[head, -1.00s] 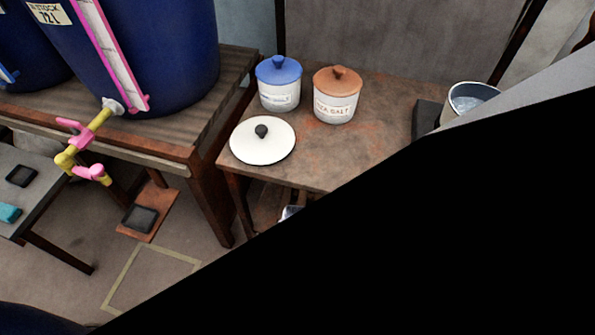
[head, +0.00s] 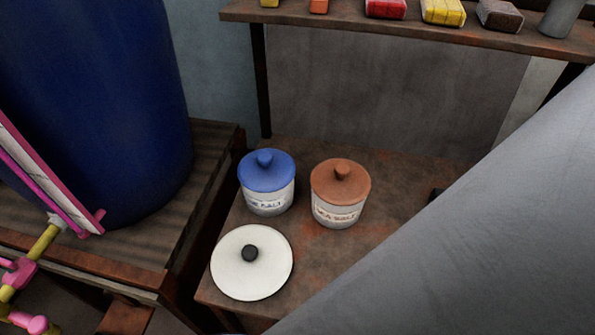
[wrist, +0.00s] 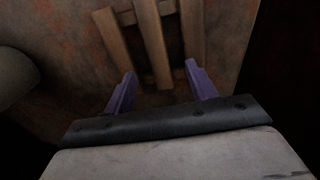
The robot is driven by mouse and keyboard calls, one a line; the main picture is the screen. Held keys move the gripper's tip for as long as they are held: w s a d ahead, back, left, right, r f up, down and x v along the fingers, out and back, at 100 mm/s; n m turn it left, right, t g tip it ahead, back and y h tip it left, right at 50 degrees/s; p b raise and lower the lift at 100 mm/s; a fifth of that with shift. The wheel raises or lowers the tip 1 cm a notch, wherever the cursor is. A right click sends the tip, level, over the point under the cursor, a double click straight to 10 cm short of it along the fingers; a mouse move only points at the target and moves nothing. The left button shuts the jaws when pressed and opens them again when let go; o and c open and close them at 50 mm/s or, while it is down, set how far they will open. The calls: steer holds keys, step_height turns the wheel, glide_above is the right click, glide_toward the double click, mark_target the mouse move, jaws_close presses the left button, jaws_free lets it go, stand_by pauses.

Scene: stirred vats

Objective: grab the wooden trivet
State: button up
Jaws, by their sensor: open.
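The wooden trivet (wrist: 151,42) shows in the wrist view as pale parallel slats with dark gaps, lying on a rust-stained brown surface at the top middle. My gripper (wrist: 160,80) is open, its two purple fingers apart below and to either side of the slats' near ends. The middle slat's end reaches down between the fingertips. I cannot tell how high the fingers are above the surface. The head view shows neither the trivet nor the gripper; my grey arm covers its lower right.
In the head view, a blue-lidded jar (head: 267,183), an orange-lidded jar (head: 340,194) and a white lid with a black knob (head: 252,262) are on the brown table (head: 299,245). A shelf (head: 400,27) with several blocks is above. A blue vat (head: 100,110) stands left.

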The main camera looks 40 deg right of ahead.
steer(key=f, duration=0.7)
steer(key=shift+s+d+f, duration=0.1)
steer(key=shift+s, duration=0.2)
steer(key=c, duration=1.2)
